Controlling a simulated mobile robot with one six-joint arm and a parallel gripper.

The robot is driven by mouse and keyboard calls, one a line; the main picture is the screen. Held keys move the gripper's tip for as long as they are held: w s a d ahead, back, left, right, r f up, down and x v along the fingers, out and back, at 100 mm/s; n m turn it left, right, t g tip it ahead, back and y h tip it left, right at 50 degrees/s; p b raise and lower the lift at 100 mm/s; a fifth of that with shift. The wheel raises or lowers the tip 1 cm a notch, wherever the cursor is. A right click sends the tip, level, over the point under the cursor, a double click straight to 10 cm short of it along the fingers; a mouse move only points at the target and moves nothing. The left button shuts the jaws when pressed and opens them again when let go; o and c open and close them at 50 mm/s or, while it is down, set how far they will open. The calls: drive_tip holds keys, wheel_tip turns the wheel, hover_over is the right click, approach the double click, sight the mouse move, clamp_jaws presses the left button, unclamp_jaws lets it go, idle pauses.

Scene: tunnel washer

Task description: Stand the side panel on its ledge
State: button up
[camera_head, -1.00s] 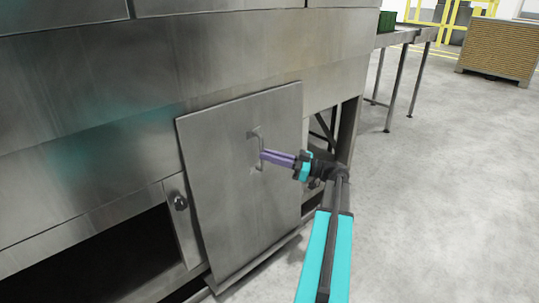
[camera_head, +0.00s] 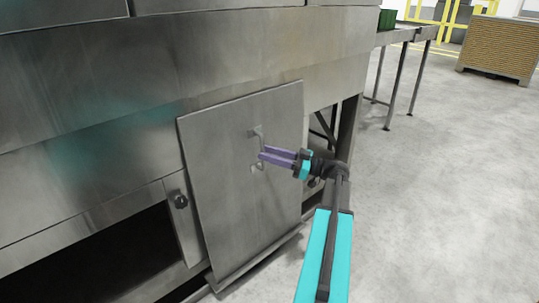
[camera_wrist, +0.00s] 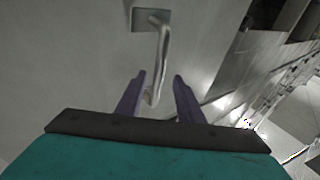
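The side panel (camera_head: 235,200) is a flat grey metal sheet in front of the machine's lower opening. It looks slightly tilted, with its bottom edge at a narrow ledge (camera_head: 257,263); I cannot tell exactly how the edge sits there. Its bar handle (camera_head: 257,131) is on the upper right part, and it fills the upper middle of the wrist view (camera_wrist: 162,48). My gripper (camera_head: 261,157) is at the handle with its two purple fingers apart. In the wrist view the fingers (camera_wrist: 159,78) stand on either side of the handle's lower end, with gaps visible.
A dark open bay (camera_head: 95,265) lies left of the panel, beside a post with a round black knob (camera_head: 180,201). An open frame gap is on the right. The floor (camera_head: 440,200) to the right is clear; a table (camera_head: 405,38) and a crate (camera_head: 498,47) stand behind.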

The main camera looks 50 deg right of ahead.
drive_tip(key=p+v, duration=0.3)
drive_tip(key=v, duration=1.1)
drive_tip(key=shift+w+f, duration=0.1)
idle(0.6)
